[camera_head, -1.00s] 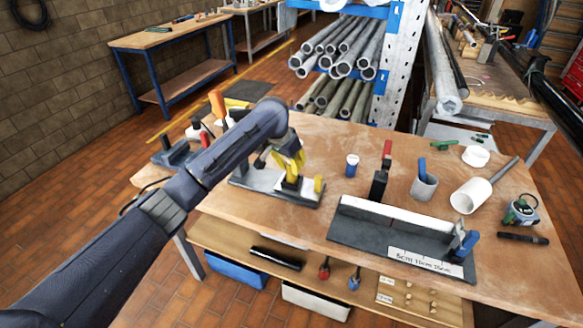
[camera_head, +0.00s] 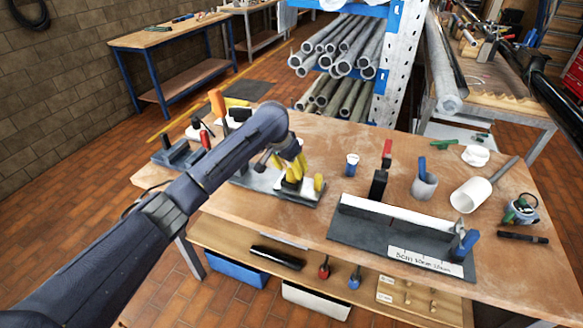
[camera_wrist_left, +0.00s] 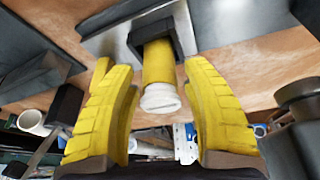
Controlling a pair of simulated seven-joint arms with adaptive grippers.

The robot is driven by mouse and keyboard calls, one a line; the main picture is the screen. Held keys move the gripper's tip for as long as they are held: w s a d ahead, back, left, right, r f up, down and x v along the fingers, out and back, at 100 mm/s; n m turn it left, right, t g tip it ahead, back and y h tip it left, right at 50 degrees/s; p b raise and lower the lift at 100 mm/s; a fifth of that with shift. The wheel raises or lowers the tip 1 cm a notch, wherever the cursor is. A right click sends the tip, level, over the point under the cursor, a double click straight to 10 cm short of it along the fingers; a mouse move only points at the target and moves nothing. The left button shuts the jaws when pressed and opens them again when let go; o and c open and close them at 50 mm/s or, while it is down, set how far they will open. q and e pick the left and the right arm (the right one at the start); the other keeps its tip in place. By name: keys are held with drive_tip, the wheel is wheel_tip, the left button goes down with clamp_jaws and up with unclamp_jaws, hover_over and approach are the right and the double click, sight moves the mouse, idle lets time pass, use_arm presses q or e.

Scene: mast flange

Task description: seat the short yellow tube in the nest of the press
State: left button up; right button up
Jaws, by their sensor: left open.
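The short yellow tube (camera_wrist_left: 158,68) has a pale end that faces the wrist camera. Its far end sits against or in the black nest (camera_wrist_left: 141,32) on the press's metal plate; how deep I cannot tell. My left gripper (camera_wrist_left: 165,95) is open, with one yellow finger on each side of the tube and gaps showing between. In the head view the left gripper (camera_head: 294,170) is low over the press (camera_head: 308,197), partly hiding it. My right gripper is not in view.
A yellow upright piece (camera_head: 319,182) stands near the right end of the press. A dark cutting fixture with a ruler strip (camera_head: 425,262) lies to the right. A blue-and-white cup (camera_head: 352,165), a grey cup (camera_head: 424,187) and a white tube (camera_head: 470,196) stand or lie farther right.

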use_arm(q)
drive_tip(key=v, duration=1.2)
drive_tip(key=shift+r, duration=0.2)
drive_tip(key=shift+w+d, duration=0.1)
